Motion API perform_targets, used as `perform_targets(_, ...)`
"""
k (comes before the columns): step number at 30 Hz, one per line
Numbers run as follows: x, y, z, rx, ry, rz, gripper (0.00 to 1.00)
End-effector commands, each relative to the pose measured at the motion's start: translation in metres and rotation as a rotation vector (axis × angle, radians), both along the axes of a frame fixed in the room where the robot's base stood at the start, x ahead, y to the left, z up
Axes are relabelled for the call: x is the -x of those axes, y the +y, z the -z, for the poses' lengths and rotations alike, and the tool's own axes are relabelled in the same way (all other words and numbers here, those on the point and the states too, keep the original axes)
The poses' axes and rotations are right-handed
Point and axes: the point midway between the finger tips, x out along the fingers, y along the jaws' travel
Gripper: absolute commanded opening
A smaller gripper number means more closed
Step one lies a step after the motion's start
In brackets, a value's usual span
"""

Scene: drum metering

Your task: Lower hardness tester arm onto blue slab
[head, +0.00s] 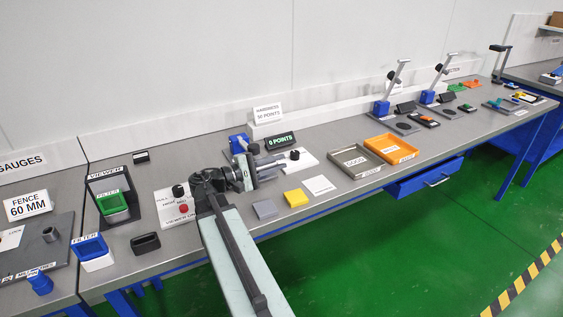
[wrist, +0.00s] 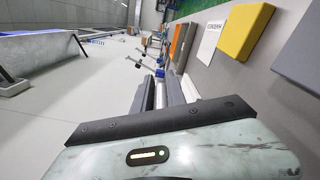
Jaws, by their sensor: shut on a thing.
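The hardness tester stands at the back of the bench, with a blue post (head: 238,143), a pale base plate (head: 304,164) and an arm ending in a dark knob (head: 294,155). My gripper (head: 266,163) is shut on the tester arm, in front of the post; my wrist hides much of the contact. In the wrist view, my gripper (wrist: 168,92) points away over the bench, its grip unclear. A blue slab under the arm cannot be made out. A grey slab (head: 265,209) and a yellow slab (head: 296,198) lie at the front; both show in the wrist view.
A display (head: 280,141) reads "0 POINTS", below a hardness sign (head: 267,114). A white card (head: 319,185), a grey tray (head: 354,163) and an orange tray (head: 391,149) lie to the right. A box with red and black knobs (head: 178,208) stands left of my wrist.

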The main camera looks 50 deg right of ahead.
Motion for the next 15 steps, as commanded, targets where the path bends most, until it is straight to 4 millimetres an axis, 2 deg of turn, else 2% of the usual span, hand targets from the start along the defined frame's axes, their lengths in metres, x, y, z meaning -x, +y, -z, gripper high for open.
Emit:
perform_targets(3,-0.0009,0.0005,0.0050,-0.005,0.003,-0.001,0.00)
perform_targets(14,0.0030,-0.0039,0.0046,-0.005,0.004,0.008,0.00)
perform_targets(15,0.0033,-0.0043,0.0045,-0.006,0.004,0.009,0.20)
